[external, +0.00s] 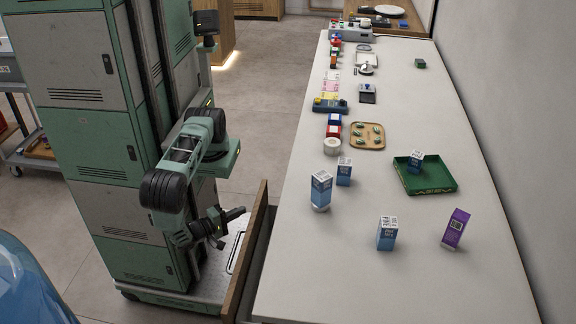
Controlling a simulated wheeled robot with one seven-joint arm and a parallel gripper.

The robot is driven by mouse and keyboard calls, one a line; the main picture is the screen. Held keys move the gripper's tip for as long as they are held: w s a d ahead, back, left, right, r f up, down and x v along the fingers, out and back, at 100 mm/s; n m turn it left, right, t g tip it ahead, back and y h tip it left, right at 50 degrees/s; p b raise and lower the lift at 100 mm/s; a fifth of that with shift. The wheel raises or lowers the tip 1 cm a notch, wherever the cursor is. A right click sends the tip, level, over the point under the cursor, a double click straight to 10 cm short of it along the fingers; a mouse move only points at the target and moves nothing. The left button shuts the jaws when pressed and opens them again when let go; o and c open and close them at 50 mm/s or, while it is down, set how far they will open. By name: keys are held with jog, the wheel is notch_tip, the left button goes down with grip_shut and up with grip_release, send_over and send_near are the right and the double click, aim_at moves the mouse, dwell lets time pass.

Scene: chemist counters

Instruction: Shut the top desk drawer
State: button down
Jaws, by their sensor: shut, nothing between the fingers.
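The top desk drawer has a brown wooden front (246,258) that stands out to the left of the white desk (400,285). A narrow dark gap shows between the front and the desk edge, so the drawer is partly open. Its inside is mostly hidden. My gripper (226,228) is left of the drawer front, low beside its outer face, with its dark end towards the front. It looks shut and empty. I cannot tell whether it touches the drawer front.
Milk-type cartons (387,233), a purple carton (456,228) and a green tray (425,188) stand on the desk. A brown tray (367,136) is farther back. A wheeled cart (35,150) stands at far left; a blue rounded object (30,285) fills the lower left corner.

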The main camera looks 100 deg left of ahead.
jog(key=shift+w+a, duration=0.25)
jog(key=shift+w, duration=1)
jog(key=shift+w+a, duration=0.2)
jog(key=shift+w, duration=1)
jog(key=w+p, duration=0.1)
jog(key=w, duration=0.8)
jog(key=shift+w, duration=0.1)
